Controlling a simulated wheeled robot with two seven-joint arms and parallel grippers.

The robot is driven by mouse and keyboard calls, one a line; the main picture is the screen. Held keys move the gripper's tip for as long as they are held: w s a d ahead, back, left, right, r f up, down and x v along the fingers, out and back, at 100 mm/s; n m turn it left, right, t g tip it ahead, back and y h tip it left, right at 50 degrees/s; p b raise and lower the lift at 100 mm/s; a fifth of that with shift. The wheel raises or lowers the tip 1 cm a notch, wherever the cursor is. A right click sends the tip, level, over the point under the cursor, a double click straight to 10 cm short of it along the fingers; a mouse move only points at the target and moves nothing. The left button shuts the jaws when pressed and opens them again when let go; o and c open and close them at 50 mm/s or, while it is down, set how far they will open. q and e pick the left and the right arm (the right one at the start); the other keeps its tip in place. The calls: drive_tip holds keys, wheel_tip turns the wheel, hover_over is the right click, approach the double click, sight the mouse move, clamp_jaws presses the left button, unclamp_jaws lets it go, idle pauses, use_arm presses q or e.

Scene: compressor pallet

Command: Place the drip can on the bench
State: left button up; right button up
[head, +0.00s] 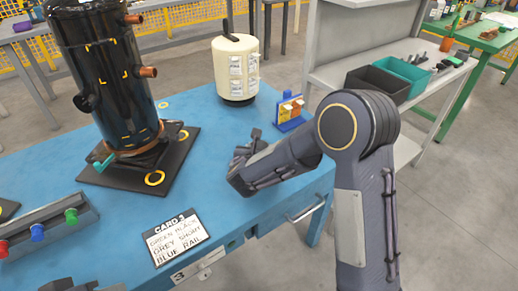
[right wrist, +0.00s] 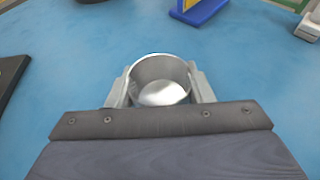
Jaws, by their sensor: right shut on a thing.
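The drip can (right wrist: 160,82) is an open-topped silvery metal cup. In the right wrist view it sits between the two fingers of my right gripper (right wrist: 159,88), which is shut on it. In the head view my right gripper (head: 243,150) is low over the blue bench (head: 205,190), and the arm hides the can. The bench top (right wrist: 60,95) also fills the background of the wrist view. I cannot tell whether the can touches it. A dark part at the bottom left edge (head: 75,286) looks like my left gripper; its jaws are not clear.
A black compressor cylinder (head: 108,75) stands on a dark plate left of my gripper. A cream tank (head: 236,70) and a small blue stand (head: 289,112) are behind. A card (head: 176,238) and a rail with coloured knobs (head: 45,228) lie nearer. Bare bench surrounds my gripper.

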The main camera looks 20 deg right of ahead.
drive_tip(key=shift+f, duration=0.2)
drive_tip(key=o, duration=1)
drive_tip(key=shift+r, duration=0.1)
drive_tip(key=shift+c, duration=0.2)
